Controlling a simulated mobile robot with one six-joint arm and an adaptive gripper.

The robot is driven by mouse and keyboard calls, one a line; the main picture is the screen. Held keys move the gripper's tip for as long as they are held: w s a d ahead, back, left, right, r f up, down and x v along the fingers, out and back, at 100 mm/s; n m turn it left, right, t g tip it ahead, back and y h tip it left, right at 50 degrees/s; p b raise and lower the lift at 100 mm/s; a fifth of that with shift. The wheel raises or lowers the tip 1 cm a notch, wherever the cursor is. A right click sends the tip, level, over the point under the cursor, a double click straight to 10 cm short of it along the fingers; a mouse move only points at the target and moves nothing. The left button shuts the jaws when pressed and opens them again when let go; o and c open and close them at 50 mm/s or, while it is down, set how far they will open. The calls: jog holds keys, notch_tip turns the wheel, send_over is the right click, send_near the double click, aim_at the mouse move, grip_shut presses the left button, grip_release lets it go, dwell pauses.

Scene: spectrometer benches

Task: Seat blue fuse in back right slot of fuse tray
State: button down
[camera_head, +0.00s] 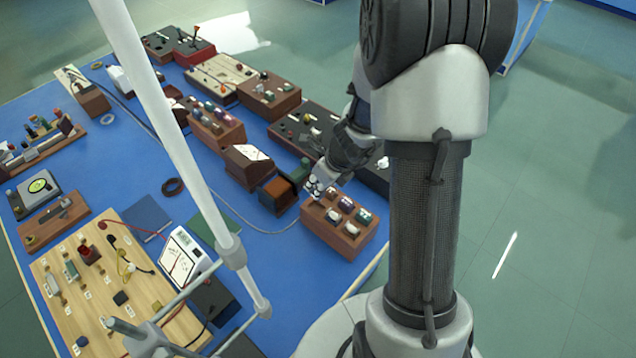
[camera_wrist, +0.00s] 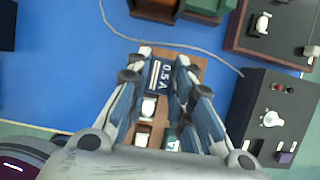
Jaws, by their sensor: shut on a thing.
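My gripper (camera_head: 316,188) is shut on a blue fuse with a dark face marked 0.5 A (camera_wrist: 162,76). In the wrist view my gripper (camera_wrist: 162,66) has one finger on either side of it. Below is the brown wooden fuse tray (camera_head: 325,238), whose edge also shows in the wrist view (camera_wrist: 199,64). In the head view my gripper is at the tray's back left end, and several fuses sit in it. A white fuse (camera_wrist: 149,107) and a teal fuse (camera_wrist: 171,141) show between my fingers. The fuse's underside and the slot below it are hidden, so I cannot tell whether they touch.
A dark box with an open front (camera_head: 278,194) stands left of the tray. A black panel with knobs (camera_wrist: 270,115) is close on the right in the wrist view. A grey cable (camera_head: 262,226) runs across the blue bench top. Another fuse block (camera_head: 216,138) stands farther back.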

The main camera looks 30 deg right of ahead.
jog(key=shift+f+b, duration=3.2)
jog(key=shift+f, duration=0.2)
jog(key=c, duration=1.3)
grip_release()
jog(key=v, duration=1.2)
